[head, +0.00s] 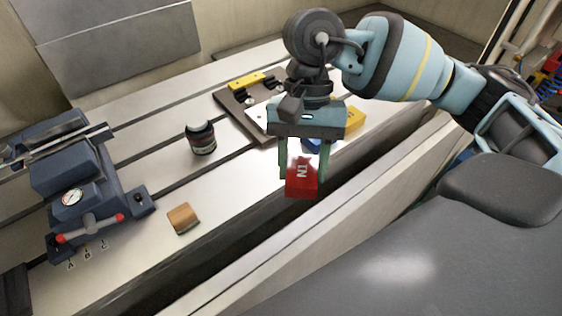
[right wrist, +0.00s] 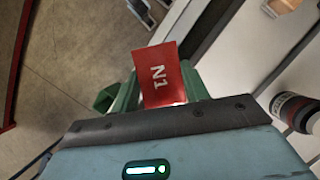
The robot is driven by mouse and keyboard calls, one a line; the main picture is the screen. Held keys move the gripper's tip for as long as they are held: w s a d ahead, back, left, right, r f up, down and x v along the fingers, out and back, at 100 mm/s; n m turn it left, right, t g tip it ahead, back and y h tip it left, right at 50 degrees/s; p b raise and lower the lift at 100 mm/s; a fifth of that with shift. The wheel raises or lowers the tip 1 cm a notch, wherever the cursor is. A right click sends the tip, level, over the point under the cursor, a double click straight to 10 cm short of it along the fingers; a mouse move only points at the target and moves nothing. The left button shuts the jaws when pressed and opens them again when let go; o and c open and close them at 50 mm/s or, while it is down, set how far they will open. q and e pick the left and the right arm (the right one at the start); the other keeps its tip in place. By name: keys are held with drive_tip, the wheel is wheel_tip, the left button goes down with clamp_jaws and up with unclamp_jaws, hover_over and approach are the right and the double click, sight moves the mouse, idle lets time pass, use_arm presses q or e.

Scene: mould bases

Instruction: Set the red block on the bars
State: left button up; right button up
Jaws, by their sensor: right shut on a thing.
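The red block (head: 301,182), marked N1, is held between the green fingers of my right gripper (head: 302,172). In the right wrist view the red block (right wrist: 163,76) sits between the fingers (right wrist: 160,92), its label facing the camera. In the head view it appears over the table's front edge; its height is hard to tell. Behind the gripper lies a dark base plate (head: 233,105) with a yellow bar (head: 247,81) at its far side. Another yellow piece (head: 353,119) shows right of the gripper. The gripper hides part of the base. My left gripper is out of view.
A dark blue vise (head: 75,178) with a gauge stands at the left of the slotted table (head: 150,116). A dark jar (head: 201,138) and a small wooden block (head: 183,218) stand apart on it. Bare table lies between jar and vise.

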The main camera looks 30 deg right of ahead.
drive_tip(key=s+d+m+t+y+b, duration=0.2)
drive_tip(key=s+m+b, duration=0.4)
drive_tip(key=m, duration=0.3)
drive_tip(key=shift+s+f+t, duration=0.45)
drive_tip(key=shift+s+t, duration=0.05)
drive_tip(key=w, duration=0.4)
drive_tip(key=w+f, duration=0.1)
drive_tip(key=w, duration=0.4)
drive_tip(key=w+d+p, duration=0.1)
drive_tip(key=w, duration=0.4)
drive_tip(key=shift+w+f, duration=0.15)
